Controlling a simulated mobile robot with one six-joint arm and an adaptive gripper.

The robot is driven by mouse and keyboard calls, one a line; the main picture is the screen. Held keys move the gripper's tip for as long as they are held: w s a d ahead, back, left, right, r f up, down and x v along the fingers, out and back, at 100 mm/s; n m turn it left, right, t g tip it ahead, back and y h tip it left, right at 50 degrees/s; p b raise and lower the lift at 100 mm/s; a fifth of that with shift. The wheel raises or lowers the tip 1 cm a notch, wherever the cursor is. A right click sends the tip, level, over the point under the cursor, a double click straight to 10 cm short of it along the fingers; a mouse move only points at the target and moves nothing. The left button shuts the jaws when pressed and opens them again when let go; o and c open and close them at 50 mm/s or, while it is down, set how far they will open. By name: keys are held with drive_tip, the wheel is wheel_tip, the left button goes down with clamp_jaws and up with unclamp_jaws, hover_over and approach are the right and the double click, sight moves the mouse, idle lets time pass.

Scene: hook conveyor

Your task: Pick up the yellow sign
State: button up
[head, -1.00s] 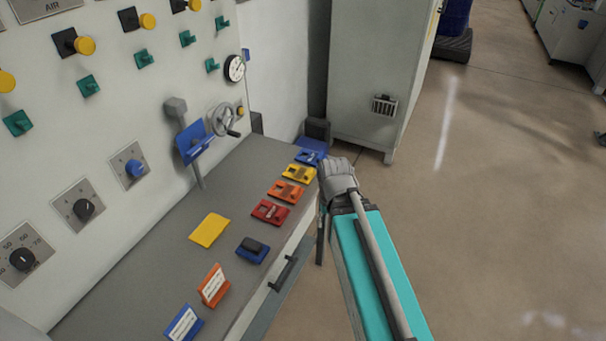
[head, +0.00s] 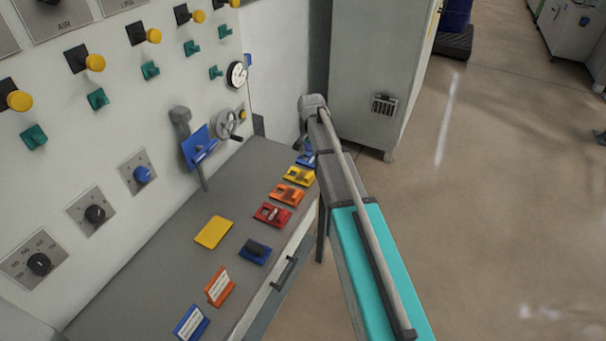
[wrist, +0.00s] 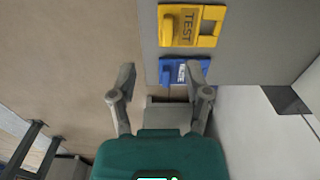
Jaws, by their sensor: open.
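A flat plain yellow plate (head: 213,232) lies on the grey bench. A second yellow sign with a raised grip (head: 299,176) lies farther back near the bench's right edge. In the wrist view this gripped yellow sign (wrist: 191,26) reads "TEST" and sits at the top, beyond and right of my fingers. My gripper (wrist: 161,85) is open and empty, with its fingers spread. A blue sign (wrist: 184,71) lies just ahead of the right finger, nearer than the yellow one. In the head view my fingers are hidden behind my arm.
Orange (head: 286,194) and red (head: 272,214) signs sit in the same row on the bench (head: 165,270). A blue block (head: 255,251) and two standing cards are nearer. The control panel with knobs borders the left; a grey cabinet (head: 375,70) stands behind.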

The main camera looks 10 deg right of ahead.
sight(309, 174)
drive_tip(key=shift+w+r+m, duration=0.25)
drive_tip(key=shift+w+m, duration=0.05)
drive_tip(key=shift+w, duration=0.75)
drive_tip(key=shift+f, duration=0.1)
wheel_tip(309, 174, down, 8)
drive_tip(key=b, duration=0.8)
drive_tip(key=shift+d+f+b, duration=0.1)
drive_tip(key=shift+f+b, duration=0.15)
drive_tip(key=shift+b, duration=0.05)
drive_tip(key=shift+f, duration=0.1)
drive_tip(key=f+b, duration=0.3)
drive_tip(key=shift+w+d+f, duration=0.1)
drive_tip(key=shift+w+f, duration=0.1)
drive_tip(key=shift+w, duration=0.1)
drive_tip(key=shift+f+b, duration=0.8)
drive_tip(key=shift+b, duration=0.3)
